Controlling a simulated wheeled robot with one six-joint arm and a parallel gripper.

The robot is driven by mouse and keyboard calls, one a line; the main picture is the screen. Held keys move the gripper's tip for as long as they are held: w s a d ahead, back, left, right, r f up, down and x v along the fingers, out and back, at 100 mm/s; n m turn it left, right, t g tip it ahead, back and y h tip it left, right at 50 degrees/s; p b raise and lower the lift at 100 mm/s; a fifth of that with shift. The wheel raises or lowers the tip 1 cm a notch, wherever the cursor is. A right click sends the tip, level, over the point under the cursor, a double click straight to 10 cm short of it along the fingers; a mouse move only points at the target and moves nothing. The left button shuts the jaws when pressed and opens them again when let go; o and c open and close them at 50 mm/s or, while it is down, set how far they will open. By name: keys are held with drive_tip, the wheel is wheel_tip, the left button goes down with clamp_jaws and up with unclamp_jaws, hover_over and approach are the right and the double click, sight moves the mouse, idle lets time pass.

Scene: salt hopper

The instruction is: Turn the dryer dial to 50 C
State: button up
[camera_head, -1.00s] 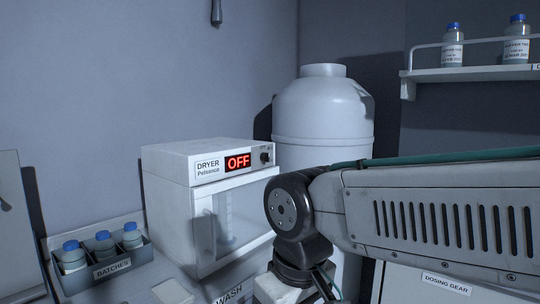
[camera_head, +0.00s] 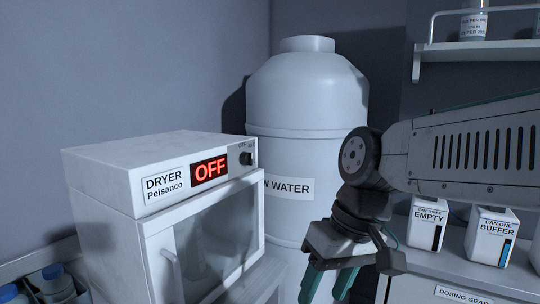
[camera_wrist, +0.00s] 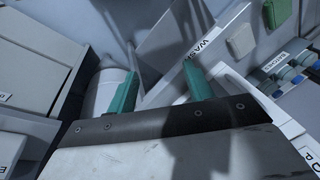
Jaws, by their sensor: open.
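The white dryer (camera_head: 105,190) stands at the left in the head view. Its red display (camera_head: 209,170) reads OFF. The small black dial (camera_head: 246,158) is on the front panel, right of the display. The dryer's glass-fronted door (camera_head: 210,235) is below the panel and looks shut. My gripper (camera_head: 328,284) hangs to the right of the dryer and lower than the dial, apart from it. Its two green fingers are spread and empty, and they also show in the wrist view (camera_wrist: 160,82). The dial cannot be made out in the wrist view.
A large white water tank (camera_head: 305,100) stands behind the dryer and my arm. A batch rack with blue-capped bottles (camera_head: 50,285) is at the lower left. A shelf (camera_head: 480,48) hangs upper right.

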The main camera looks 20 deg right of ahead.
drive_tip(key=w+a+r+t+y, duration=0.15)
drive_tip(key=w+r+y, duration=0.3)
drive_tip(key=w, duration=0.55)
drive_tip(key=t+y, duration=0.4)
drive_tip(key=t, duration=0.3)
approach(248, 159)
drive_tip(key=x, duration=0.8)
drive_tip(key=shift+w+d, duration=0.2)
drive_tip(key=shift+w, duration=0.05)
drive_tip(key=c, duration=1)
